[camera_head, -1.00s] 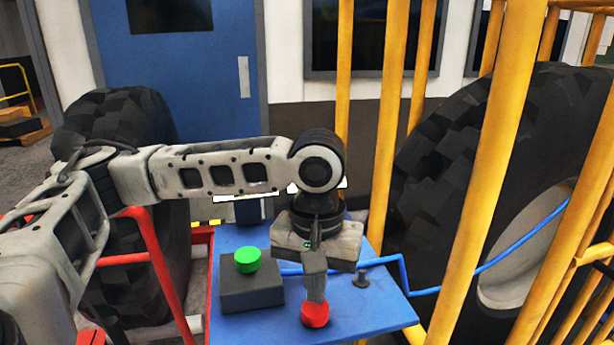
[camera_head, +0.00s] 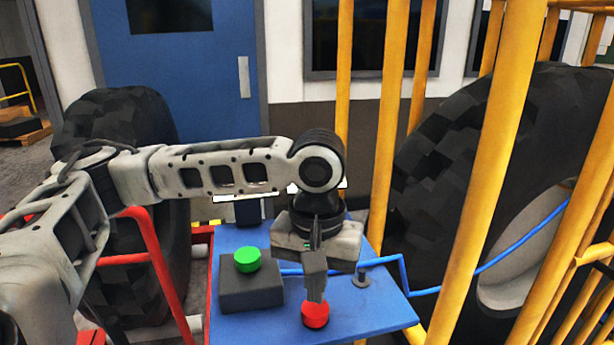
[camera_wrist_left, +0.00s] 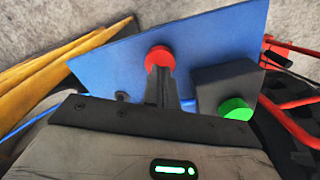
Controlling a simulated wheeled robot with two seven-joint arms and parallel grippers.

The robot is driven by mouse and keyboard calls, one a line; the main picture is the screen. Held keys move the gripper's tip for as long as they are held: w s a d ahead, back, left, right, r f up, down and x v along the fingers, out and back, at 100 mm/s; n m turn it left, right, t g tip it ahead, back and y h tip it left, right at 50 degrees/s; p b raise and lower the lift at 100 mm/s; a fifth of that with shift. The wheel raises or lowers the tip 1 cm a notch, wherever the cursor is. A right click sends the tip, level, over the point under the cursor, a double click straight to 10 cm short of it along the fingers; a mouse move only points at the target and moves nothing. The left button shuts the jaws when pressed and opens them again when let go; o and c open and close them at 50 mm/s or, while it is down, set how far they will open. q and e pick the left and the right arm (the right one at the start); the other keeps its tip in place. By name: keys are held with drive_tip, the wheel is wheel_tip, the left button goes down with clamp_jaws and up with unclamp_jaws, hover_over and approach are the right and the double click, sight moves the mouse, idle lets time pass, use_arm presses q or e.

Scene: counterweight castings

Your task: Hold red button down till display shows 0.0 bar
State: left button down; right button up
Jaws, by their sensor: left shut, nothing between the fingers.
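The red button (camera_head: 315,315) is at the front of the blue panel (camera_head: 350,318). It also shows in the left wrist view (camera_wrist_left: 158,56). My left gripper (camera_head: 316,297) is shut and empty, pointing down, with its fingertips at the top of the red button. They look to be touching it, but I cannot tell whether the button is pressed down. The display's reading cannot be seen; my left arm covers part of the area behind the panel. My right gripper is not in view.
A green button (camera_head: 247,259) on a dark box (camera_head: 252,293) stands left of the red one. A blue hose (camera_head: 520,241) runs right to a large tyre (camera_head: 450,165) behind yellow bars (camera_head: 495,170). A red frame (camera_head: 160,270) stands at left.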

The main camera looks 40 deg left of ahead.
use_arm(q)
drive_tip(key=shift+f, duration=0.15)
drive_tip(key=shift+f+b, duration=0.35)
drive_tip(key=shift+f, duration=0.7)
idle(6.8)
